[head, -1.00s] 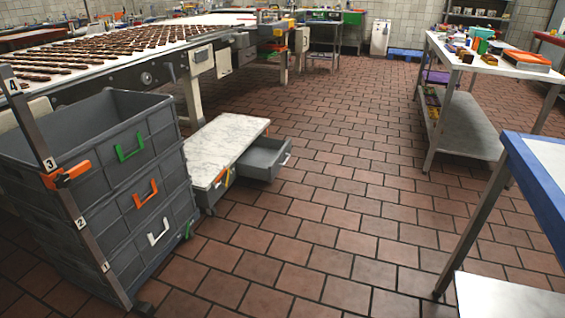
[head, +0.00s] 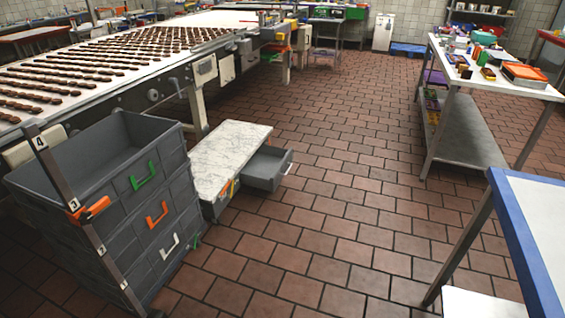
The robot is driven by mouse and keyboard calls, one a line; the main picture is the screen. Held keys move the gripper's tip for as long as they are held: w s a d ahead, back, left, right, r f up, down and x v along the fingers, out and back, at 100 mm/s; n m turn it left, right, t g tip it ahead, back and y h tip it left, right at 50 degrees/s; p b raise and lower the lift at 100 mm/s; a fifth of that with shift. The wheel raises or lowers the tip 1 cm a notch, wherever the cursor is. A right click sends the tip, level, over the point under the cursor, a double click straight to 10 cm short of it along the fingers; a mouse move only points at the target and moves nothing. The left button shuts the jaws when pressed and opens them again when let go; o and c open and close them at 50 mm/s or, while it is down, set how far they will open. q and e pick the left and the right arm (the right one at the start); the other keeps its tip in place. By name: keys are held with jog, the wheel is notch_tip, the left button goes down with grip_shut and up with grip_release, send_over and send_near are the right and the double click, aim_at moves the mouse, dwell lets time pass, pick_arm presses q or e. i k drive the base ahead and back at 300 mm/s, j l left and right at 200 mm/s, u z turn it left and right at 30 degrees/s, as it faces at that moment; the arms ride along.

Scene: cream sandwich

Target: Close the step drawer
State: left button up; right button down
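The step (head: 228,152) is a low unit with a white marbled top. It stands on the tiled floor between the stack of grey crates and the conveyor. Its grey drawer (head: 266,170) sticks out from the right side, pulled open, and looks empty. The drawer's light handle (head: 288,169) is on its outer front face. Neither of my grippers shows in the head view.
Stacked grey crates (head: 150,207) with coloured handles stand at the left, beside a numbered post (head: 73,205). A conveyor (head: 150,82) carries rows of brown sandwiches behind. A blue-edged table (head: 530,235) and a shelved table (head: 480,66) are at right. The floor between (head: 350,180) is clear.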

aim_at(266, 168)
jog(key=i+u, duration=0.15)
jog(key=i, duration=0.35)
jog(key=i+l+u, duration=0.1)
jog(key=i, duration=0.4)
jog(key=i+l+u, duration=0.15)
jog(key=i, duration=0.35)
jog(key=i+l+u, duration=0.15)
jog(key=i+l, duration=0.15)
jog(key=i, duration=0.2)
